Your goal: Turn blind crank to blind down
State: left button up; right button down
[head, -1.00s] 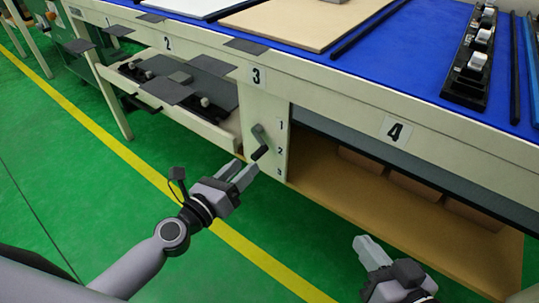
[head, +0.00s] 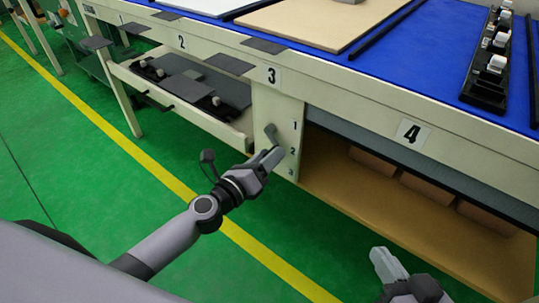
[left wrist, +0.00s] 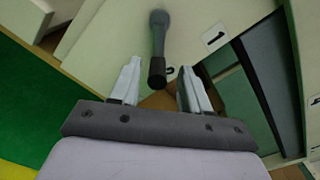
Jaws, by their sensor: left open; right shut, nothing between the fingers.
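The blind crank (head: 271,133) is on the cream panel marked 1, 2 and 3 under the bench. In the left wrist view the crank (left wrist: 159,35) shows as a grey arm ending in a dark handle. My left gripper (head: 272,157) is at the crank, its fingers open. In the left wrist view the handle end lies between the two fingers (left wrist: 160,68), with gaps on both sides. In the head view the fingers hide the handle. A dark grey strip, apparently the blind (head: 425,172), runs along the top of the right opening. My right gripper (head: 384,262) is shut and empty, low at the right.
The bench (head: 350,85) has a blue top with boards and a black clip rack (head: 488,75). A tray of parts (head: 190,95) is left of the panel. Brown boxes (head: 425,185) sit in the right opening. Green floor is clear in front.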

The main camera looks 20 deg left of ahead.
pick_arm(q)
jog(key=shift+w+d, duration=0.15)
jog(key=shift+w, duration=0.2)
grip_shut()
